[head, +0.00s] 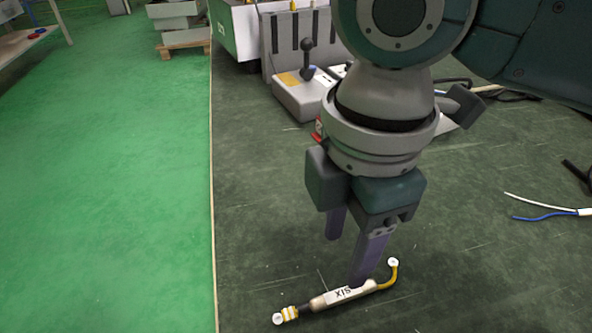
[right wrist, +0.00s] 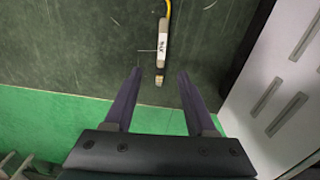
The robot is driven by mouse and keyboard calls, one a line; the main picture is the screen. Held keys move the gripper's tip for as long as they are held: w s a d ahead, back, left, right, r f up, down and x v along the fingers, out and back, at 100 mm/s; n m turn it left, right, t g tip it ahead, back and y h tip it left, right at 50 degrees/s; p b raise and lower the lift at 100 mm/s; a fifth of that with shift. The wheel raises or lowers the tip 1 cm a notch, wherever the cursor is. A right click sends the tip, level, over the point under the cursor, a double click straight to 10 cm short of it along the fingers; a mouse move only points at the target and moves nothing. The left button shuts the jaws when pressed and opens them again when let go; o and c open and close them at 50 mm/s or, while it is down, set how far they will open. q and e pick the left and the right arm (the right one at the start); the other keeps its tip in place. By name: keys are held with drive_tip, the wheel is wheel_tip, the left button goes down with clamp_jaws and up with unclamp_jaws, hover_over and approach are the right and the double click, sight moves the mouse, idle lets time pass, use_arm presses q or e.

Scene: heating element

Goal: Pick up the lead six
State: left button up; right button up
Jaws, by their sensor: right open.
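The lead six (head: 343,293) lies on the dark work surface at the bottom of the head view. It has a pale body marked "SIX", a yellow wire ending in a round white tip at the right, and a banded left end. It also shows in the right wrist view (right wrist: 162,45), ahead of the fingers, with its near end between the fingertip lines. My right gripper (head: 352,262) points down just above the lead, its near finger overlapping the lead in the picture. In the right wrist view the gripper (right wrist: 160,72) is open and empty. My left gripper is not in view.
A grey box with a black lever (head: 306,85) stands at the back. Blue and white wires (head: 548,211) lie at the right. The dark surface (head: 258,200) left of my gripper is clear, with a pale edge beside the green floor (head: 110,190).

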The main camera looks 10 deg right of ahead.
drive_tip(key=f, duration=0.1)
drive_tip(key=b, duration=0.2)
hover_over(337, 295)
drive_tip(key=f, duration=0.4)
drive_tip(key=shift+w+a+f, duration=0.1)
drive_tip(key=shift+a+f, duration=0.05)
drive_tip(key=shift+a, duration=0.05)
drive_tip(key=f+b, duration=0.2)
drive_tip(key=f, duration=0.3)
drive_tip(key=shift+d+f+b, duration=0.15)
drive_tip(key=shift+d+b, duration=0.05)
drive_tip(key=shift+b, duration=0.15)
drive_tip(key=shift+c, duration=0.2)
clamp_jaws()
